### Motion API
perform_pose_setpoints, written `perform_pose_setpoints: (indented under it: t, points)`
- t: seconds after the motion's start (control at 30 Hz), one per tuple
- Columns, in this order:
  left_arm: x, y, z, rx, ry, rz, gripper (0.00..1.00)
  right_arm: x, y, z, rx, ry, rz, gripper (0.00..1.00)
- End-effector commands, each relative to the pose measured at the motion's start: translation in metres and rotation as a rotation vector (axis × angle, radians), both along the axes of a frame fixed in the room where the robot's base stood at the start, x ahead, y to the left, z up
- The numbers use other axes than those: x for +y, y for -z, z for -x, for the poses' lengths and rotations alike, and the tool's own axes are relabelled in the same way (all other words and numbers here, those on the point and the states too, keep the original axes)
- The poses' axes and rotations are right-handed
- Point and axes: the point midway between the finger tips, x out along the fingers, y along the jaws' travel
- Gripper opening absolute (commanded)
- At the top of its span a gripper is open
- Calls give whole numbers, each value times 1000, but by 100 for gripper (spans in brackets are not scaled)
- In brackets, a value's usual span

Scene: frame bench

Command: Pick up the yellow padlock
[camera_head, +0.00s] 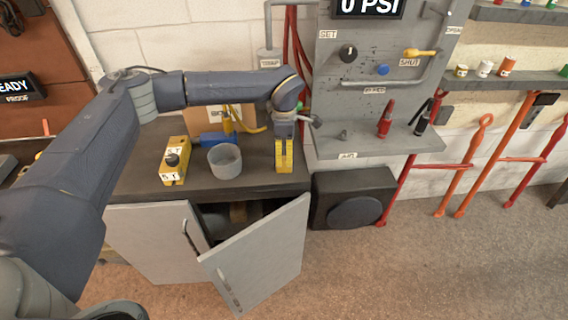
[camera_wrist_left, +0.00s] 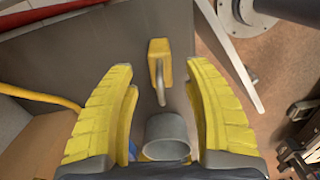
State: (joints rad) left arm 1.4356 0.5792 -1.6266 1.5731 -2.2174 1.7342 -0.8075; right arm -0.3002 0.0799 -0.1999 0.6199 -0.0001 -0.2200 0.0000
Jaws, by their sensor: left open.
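The yellow padlock (camera_wrist_left: 160,58) lies on the dark bench top in the left wrist view, its grey shackle pointing down the picture towards the grey cup. In that view it sits between and beyond my open yellow fingertips, with nothing gripped. In the head view my left gripper (camera_head: 284,168) points down over the right part of the bench, right of the cup. I cannot pick out the padlock there; the gripper seems to hide it. My right gripper is not in view.
The grey cup (camera_head: 225,161) stands close left of the gripper. A yellow 5 T block (camera_head: 174,162), a blue object (camera_head: 218,138) and a yellow hose (camera_head: 250,129) are on the bench. Cabinet doors (camera_head: 256,258) hang open below; a grey panel (camera_head: 375,90) rises at right.

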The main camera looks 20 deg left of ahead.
Motion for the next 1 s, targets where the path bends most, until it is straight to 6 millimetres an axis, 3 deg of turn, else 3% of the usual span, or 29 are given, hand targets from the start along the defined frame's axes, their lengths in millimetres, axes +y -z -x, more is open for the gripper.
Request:
perform_pose_setpoints:
  t: [0.27,0.7,1.0]
  points:
    - [0,13,0,0,1,0,51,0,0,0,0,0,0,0]
    - [-3,58,0,0,1,0,51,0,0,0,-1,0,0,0]
    - [-2,61,0,0,1,0,51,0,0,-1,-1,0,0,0]
